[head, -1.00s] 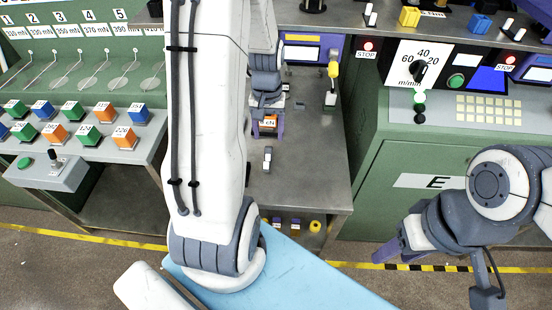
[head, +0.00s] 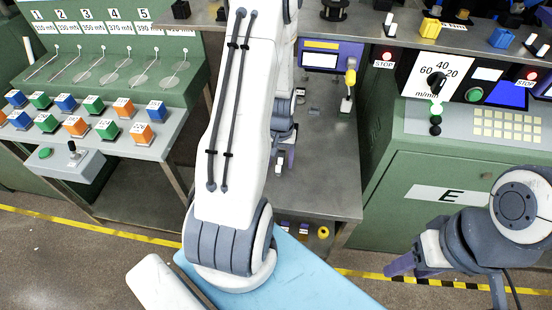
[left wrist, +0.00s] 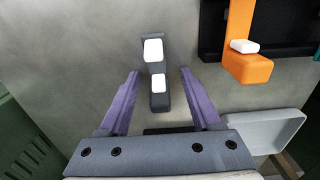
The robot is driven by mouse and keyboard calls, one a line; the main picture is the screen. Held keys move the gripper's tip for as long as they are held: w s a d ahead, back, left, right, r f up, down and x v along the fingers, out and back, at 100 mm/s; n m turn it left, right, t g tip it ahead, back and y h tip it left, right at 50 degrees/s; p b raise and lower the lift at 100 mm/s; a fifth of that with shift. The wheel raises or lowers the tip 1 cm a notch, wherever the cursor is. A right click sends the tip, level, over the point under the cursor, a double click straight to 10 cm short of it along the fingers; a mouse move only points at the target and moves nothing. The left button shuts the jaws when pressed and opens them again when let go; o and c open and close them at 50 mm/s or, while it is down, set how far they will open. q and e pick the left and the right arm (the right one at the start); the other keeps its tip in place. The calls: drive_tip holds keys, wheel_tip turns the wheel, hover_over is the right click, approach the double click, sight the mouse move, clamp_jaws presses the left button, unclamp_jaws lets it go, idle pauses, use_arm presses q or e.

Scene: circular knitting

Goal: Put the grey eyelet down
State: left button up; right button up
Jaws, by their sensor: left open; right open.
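The grey eyelet (left wrist: 157,79), a dark grey piece with two white patches, lies on the grey metal table top (left wrist: 95,40). In the left wrist view it lies between the two spread purple fingers of my left gripper (left wrist: 159,71), with a gap on each side. In the head view the left gripper (head: 286,158) is low over the table, and the eyelet (head: 279,167) shows small beside its fingers. My right gripper (head: 402,266) is open at the lower right, far from the eyelet; its fingers are partly hidden.
An orange block (left wrist: 248,68) with a white piece stands right of the eyelet, and a pale grey tray (left wrist: 275,132) is at lower right. Coloured cubes (head: 94,105) stand on the left bench. A green cabinet (head: 420,225) is on the right. Bare table lies left of the eyelet.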

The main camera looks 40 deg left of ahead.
use_arm(q)
clamp_jaws()
